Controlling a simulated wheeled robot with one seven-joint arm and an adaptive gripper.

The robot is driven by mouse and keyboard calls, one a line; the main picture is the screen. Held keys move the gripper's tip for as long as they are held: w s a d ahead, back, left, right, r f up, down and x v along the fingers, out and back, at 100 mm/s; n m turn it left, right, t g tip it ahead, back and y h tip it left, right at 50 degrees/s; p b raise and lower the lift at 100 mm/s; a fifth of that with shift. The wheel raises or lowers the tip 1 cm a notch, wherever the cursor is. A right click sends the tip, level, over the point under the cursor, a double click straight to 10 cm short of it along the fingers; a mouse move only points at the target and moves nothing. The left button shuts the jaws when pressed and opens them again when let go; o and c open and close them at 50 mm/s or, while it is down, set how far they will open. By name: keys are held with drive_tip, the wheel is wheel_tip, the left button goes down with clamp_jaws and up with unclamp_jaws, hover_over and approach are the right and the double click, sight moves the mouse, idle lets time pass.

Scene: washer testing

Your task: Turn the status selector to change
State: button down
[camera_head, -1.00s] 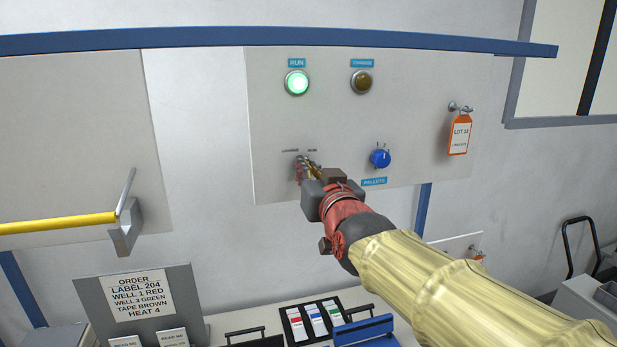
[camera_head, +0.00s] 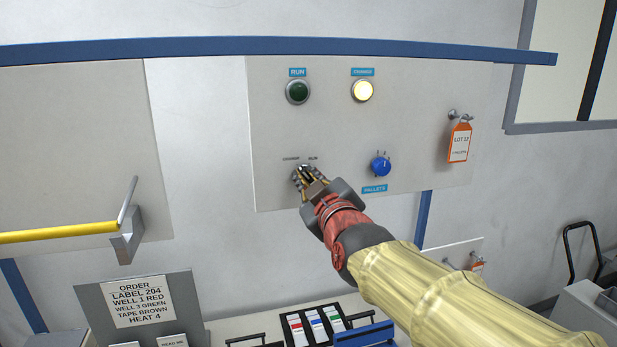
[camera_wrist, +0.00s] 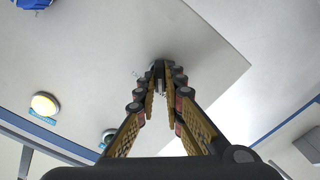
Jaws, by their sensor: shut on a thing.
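The status selector (camera_wrist: 157,66), a small knob on the grey panel under the CHANGE and RUN marks, is mostly hidden by my gripper (camera_head: 303,177) in the head view. In the wrist view my gripper (camera_wrist: 160,85) has its fingertips closed around it at the panel. The setting of the selector itself is hard to see. The CHANGE lamp (camera_head: 362,90) is lit pale yellow, and it also glows in the wrist view (camera_wrist: 44,104). The RUN lamp (camera_head: 298,91) is dark green and unlit.
A blue PALLETS knob (camera_head: 381,166) is on the panel right of my gripper. An orange LOT 12 tag (camera_head: 460,142) hangs farther right. A yellow-barred handle (camera_head: 60,232) is at the left. An order sign (camera_head: 138,300) and colored labels (camera_head: 315,322) are below.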

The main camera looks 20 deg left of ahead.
drive_tip(key=shift+n, duration=0.3)
drive_tip(key=c, duration=2)
unclamp_jaws()
drive_tip(key=shift+o, duration=0.5)
drive_tip(key=v, duration=1.2)
drive_tip(key=shift+a, duration=0.1)
